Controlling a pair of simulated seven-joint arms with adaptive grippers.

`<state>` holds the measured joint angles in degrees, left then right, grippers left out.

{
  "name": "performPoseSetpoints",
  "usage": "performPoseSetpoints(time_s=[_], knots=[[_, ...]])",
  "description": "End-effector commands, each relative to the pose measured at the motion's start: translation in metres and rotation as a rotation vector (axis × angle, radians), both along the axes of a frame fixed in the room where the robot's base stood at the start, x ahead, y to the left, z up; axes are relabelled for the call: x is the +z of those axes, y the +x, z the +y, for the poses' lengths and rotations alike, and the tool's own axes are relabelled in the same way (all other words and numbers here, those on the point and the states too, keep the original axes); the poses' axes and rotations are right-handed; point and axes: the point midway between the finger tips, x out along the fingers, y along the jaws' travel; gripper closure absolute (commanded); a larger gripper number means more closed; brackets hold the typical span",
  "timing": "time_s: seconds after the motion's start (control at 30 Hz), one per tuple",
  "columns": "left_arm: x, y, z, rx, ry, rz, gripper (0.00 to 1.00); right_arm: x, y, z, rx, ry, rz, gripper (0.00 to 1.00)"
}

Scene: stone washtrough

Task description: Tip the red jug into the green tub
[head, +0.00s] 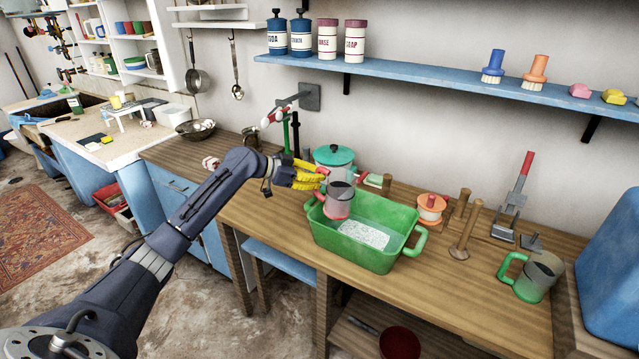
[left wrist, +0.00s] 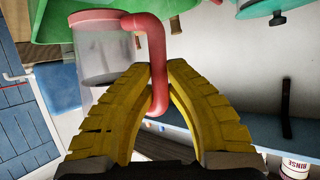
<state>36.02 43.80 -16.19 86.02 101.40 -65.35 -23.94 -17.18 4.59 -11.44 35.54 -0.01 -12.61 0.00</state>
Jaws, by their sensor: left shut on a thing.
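The red jug (head: 338,204) has clear grey walls, a red base and a red handle (left wrist: 157,60). It hangs over the left part of the green tub (head: 352,256) and looks about upright in the head view. My left gripper (head: 318,177) has its yellow fingers shut on the red handle; the grip also shows in the left wrist view (left wrist: 155,95). I cannot tell how much the jug holds. A white speckled patch (head: 364,234) lies on the tub's floor. The tub's rim fills the top left of the wrist view (left wrist: 50,25). My right gripper is not in view.
A teal lidded pot (head: 335,156) stands behind the tub. An orange-and-white spool (head: 431,208) and wooden pegs (head: 464,228) stand to its right. A green-handled jug (head: 536,276) stands farther right. Bare worktop (head: 455,285) lies between tub and green-handled jug.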

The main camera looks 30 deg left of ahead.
Motion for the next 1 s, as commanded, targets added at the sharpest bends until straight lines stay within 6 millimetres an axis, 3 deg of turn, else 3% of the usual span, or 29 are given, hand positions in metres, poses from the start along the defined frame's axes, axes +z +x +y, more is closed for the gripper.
performPoseSetpoints(time_s=[0.63,1.0], knots=[[0.008,0.0,0.0,0.003,0.047,-0.014,1.0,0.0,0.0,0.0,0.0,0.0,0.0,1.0],[0.022,0.0,-0.003,0.004,0.181,-0.041,1.0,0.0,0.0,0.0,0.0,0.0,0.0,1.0]])
